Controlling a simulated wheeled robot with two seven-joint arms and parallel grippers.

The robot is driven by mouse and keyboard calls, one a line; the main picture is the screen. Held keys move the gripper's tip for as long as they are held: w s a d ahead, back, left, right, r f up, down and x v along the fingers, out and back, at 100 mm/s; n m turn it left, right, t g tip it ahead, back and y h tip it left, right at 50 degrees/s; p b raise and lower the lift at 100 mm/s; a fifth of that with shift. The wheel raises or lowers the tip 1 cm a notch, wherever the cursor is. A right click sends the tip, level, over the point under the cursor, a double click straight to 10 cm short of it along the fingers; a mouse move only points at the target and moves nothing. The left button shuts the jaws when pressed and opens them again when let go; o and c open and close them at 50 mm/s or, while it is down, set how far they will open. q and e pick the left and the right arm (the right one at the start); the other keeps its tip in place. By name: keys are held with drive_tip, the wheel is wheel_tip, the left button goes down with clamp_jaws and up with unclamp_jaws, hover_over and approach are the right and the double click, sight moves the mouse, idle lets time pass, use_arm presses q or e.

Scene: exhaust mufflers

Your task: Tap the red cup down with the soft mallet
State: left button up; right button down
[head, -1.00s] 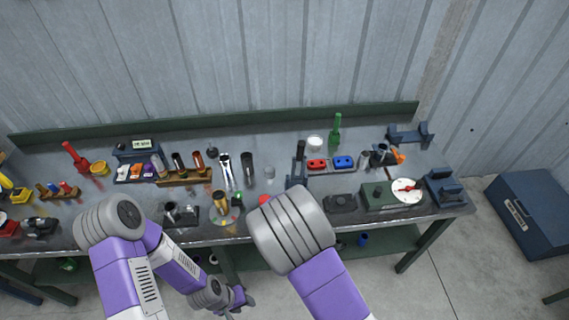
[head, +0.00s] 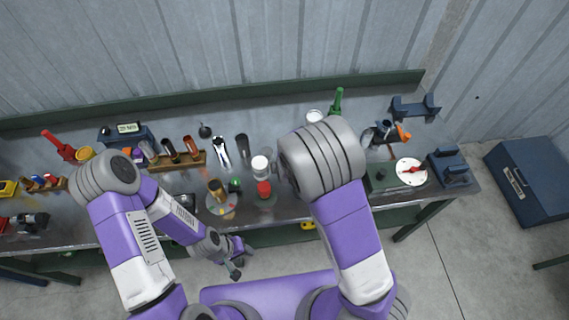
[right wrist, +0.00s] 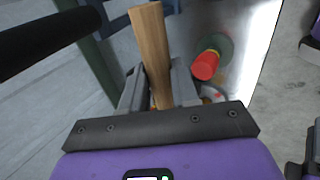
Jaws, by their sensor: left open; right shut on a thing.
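The red cup (head: 264,188) stands on a small round base near the bench's front edge, in the middle of the head view. In the right wrist view the red cup (right wrist: 206,65) shows at upper right, on a greenish round base. My right gripper (right wrist: 158,88) is shut on the wooden handle of the soft mallet (right wrist: 151,45). My left gripper (head: 236,272) is open and empty, in front of the bench.
A white-topped cylinder (head: 260,164) is just behind the red cup. A brass cylinder on a round plate (head: 216,190) is left of it. A wooden rack of tubes (head: 180,160) and a dial gauge (head: 410,171) are further off. The floor before the bench is clear.

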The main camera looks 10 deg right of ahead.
drive_tip(key=shift+d, duration=0.1)
drive_tip(key=shift+f+b, duration=1.85)
drive_tip(key=shift+f, duration=0.35)
drive_tip(key=shift+f, duration=0.1)
wheel_tip(320, 180, down, 5)
drive_tip(key=b, duration=0.4)
wheel_tip(320, 180, up, 8)
drive_tip(key=p, duration=0.6)
drive_tip(key=shift+s+p, duration=0.1)
drive_tip(key=shift+p, duration=0.25)
drive_tip(key=shift+f, duration=0.1)
